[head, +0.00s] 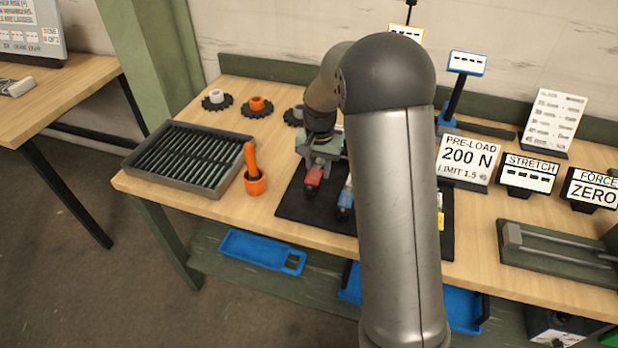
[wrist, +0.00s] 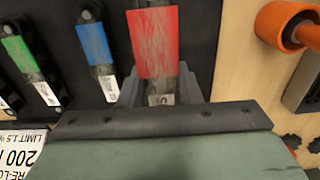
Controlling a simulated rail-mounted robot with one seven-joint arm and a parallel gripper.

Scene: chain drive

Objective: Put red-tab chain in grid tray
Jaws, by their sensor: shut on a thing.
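The red-tab chain (head: 314,176) is at the left end of the black mat (head: 290,205). In the wrist view its red tab (wrist: 155,42) fills the top middle, with a white label below it. My gripper (head: 318,160) is shut on this chain, with a grey finger on each side of it in the wrist view (wrist: 155,92). Whether the chain touches the mat is not clear. The grid tray (head: 220,188), dark grey with several slanted slots, lies at the left end of the bench. No chain shows in its slots.
A blue-tab chain (wrist: 95,45) and a green-tab chain (wrist: 22,55) lie beside the red one. An orange cup (head: 256,186) with an orange-handled tool stands between tray and mat. Sprockets (head: 257,106) lie behind. Signs (head: 467,160) stand to the right.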

